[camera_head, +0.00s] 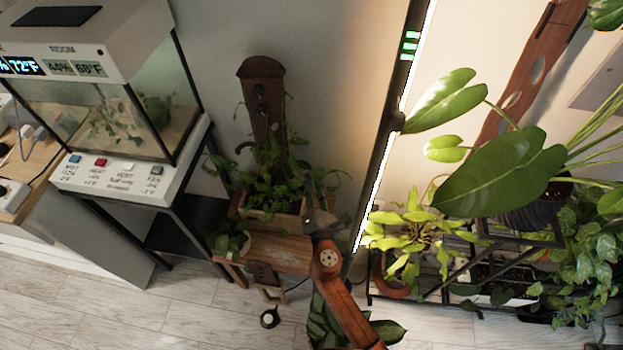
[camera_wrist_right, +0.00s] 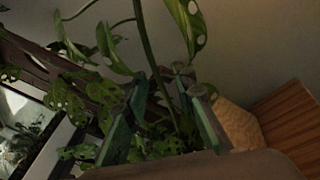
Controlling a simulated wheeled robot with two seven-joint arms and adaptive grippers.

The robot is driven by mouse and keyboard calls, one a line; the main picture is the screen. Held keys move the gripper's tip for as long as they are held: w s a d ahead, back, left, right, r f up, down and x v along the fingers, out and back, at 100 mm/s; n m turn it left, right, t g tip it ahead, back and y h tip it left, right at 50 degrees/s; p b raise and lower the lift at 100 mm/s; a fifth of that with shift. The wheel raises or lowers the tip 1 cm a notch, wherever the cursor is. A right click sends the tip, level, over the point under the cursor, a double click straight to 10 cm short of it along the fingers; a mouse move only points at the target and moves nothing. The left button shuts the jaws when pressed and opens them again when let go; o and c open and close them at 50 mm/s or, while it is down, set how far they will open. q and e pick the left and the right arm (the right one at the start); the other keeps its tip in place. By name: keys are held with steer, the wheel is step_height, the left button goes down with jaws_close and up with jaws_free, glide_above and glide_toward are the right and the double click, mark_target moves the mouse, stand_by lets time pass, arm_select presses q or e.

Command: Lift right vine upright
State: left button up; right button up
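The vine plant (camera_head: 270,175) has leafy green stems spilling over a wooden planter box (camera_head: 270,217) in front of a dark brown wooden post (camera_head: 262,95). My right gripper (camera_head: 310,185) is at the plant's right side, among or in front of its trailing leaves. In the right wrist view, my right gripper (camera_wrist_right: 162,85) has its green-sided fingers apart. A vine stem (camera_wrist_right: 146,50) with holed leaves runs down between or just behind them; I cannot tell whether they touch it. The vine's lower part is hidden by fingers and foliage. My left gripper is not in view.
A glass terrarium (camera_head: 130,110) on a black stand is at the left. A lit vertical light bar (camera_head: 390,130) stands close to the gripper's right. A shelf with large-leaved plants (camera_head: 500,170) fills the right. A small round object (camera_head: 270,317) lies on the pale floor.

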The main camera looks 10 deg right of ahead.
steer(key=shift+s+r, duration=0.1)
jaws_close()
stand_by(0.7)
